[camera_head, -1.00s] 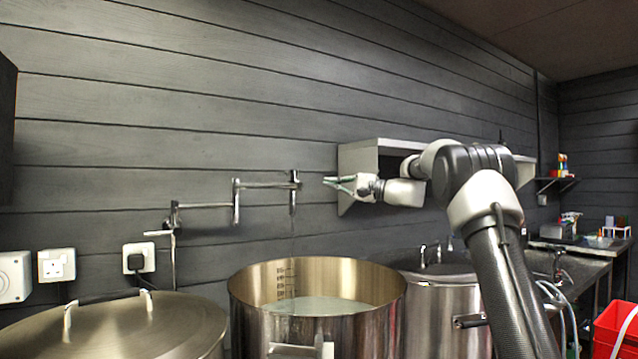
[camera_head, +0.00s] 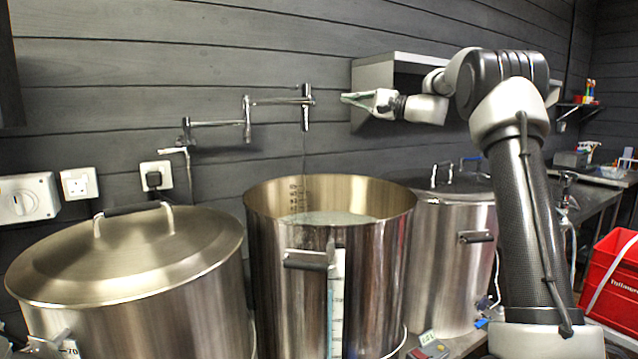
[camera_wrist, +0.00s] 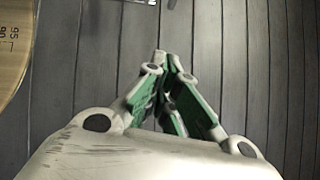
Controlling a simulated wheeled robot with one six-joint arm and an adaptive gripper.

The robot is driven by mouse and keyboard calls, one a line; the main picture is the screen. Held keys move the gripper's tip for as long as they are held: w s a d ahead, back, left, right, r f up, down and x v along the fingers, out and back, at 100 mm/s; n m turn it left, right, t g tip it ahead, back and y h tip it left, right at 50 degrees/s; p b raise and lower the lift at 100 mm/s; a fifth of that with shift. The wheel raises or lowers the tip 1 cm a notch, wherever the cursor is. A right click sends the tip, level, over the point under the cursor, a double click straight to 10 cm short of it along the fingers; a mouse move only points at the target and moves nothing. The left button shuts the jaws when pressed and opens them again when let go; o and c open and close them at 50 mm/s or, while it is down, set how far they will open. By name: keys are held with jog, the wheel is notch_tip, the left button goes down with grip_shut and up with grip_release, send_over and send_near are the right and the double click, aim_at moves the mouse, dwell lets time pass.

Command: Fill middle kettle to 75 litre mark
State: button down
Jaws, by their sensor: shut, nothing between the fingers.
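The middle kettle (camera_head: 380,270) is an open steel pot with a volume scale on its inner wall and a pale liquid surface inside. A white strip gauge (camera_head: 337,300) runs down its front. A jointed wall tap (camera_head: 247,115) reaches over the kettle, and a thin stream falls from its spout (camera_head: 306,110). My gripper (camera_head: 346,97) is shut and empty, just right of the spout and apart from it. In the wrist view the green-padded fingers (camera_wrist: 167,65) meet at their tips, and the kettle's rim (camera_wrist: 22,70) shows at the left edge.
A lidded kettle (camera_head: 130,260) stands at left and another lidded kettle (camera_head: 455,260) at right. A wall shelf (camera_head: 372,75) is behind my gripper. A red crate (camera_head: 612,280) stands at far right. Sockets (camera_head: 78,184) line the wall at left.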

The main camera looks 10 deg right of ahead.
jog(key=s+a+r+t+h, duration=0.1)
jog(key=s+a+r, duration=0.5)
jog(key=s+a, duration=0.1)
jog(key=w+d+f+m+t+h, duration=0.2)
jog(key=d+f+m+t+h, duration=0.1)
jog(key=d+f+m+h, duration=0.15)
jog(key=w+a, duration=0.6)
jog(key=a, duration=0.3)
jog(key=shift+w+a+r, duration=0.35)
jog(key=shift+a+r, duration=0.05)
